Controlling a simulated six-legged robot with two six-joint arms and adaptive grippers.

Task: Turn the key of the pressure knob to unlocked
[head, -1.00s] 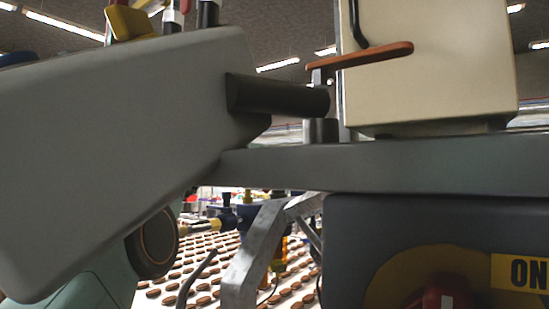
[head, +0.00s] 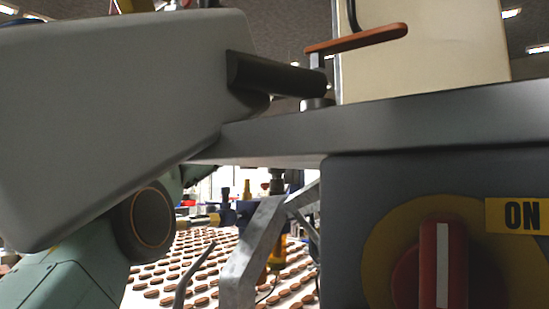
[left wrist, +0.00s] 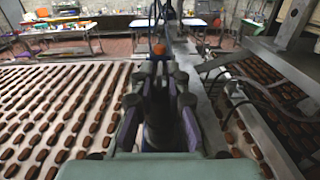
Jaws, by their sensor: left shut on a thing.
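My left gripper (left wrist: 157,110) fills the middle of the left wrist view. Its purple-lined fingers are shut on a dark upright piece, whose shape is mostly hidden between them. A small orange part (left wrist: 158,47) shows just beyond the fingertips. I cannot tell for certain which part is the pressure knob or its key. In the head view my left arm (head: 60,280) comes in from the lower left; its gripper is hard to make out behind the metal bracket. My right gripper is not in view.
A large grey housing (head: 110,120) and grey beam (head: 430,125) block the upper head view. A red switch (head: 428,265) beside an ON label (head: 520,216) is at right. A belt (head: 185,255) of brown biscuits runs below. A red-handled lever (head: 357,38) sits above the beam.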

